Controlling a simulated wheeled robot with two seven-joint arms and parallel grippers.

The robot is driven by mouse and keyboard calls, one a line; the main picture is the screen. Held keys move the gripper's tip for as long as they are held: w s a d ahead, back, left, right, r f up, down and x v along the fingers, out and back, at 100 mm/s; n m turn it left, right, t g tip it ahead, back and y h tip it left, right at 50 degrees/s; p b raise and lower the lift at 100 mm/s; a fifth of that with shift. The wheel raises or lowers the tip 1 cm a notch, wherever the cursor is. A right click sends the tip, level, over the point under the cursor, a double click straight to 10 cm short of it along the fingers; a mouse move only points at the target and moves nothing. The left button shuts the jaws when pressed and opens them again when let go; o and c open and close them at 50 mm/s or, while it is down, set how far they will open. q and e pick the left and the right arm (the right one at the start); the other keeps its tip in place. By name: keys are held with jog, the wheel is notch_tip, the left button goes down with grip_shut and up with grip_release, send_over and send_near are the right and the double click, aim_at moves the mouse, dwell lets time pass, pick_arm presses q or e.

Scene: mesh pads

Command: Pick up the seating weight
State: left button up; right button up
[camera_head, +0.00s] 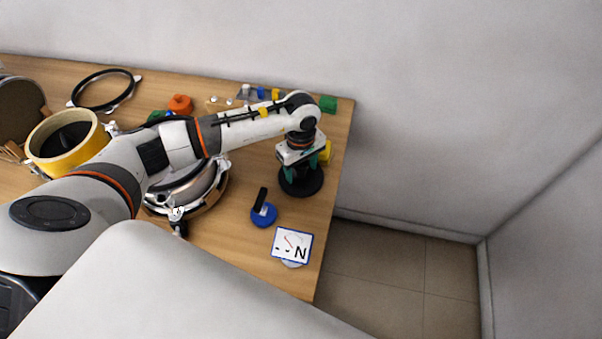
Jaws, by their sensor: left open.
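A dark round weight (302,187), which looks like the seating weight, stands on the wooden table near its right edge. My left gripper (301,171) points down directly over it, with its green fingers apart on either side of its upper part. The gripper hides the top of the weight, and I cannot tell whether the fingers touch it. My right gripper is not in view.
A blue disc with a black handle (264,214) and a card marked N (292,246) are nearer the front. A round metal assembly (205,195) lies under my left arm. A yellow ring (45,150), a black hoop (100,75) and an orange piece (180,103) are farther left.

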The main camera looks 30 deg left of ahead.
pick_arm(q)
grip_shut()
jog(key=shift+w+r, duration=0.2)
jog(key=shift+w, duration=0.05)
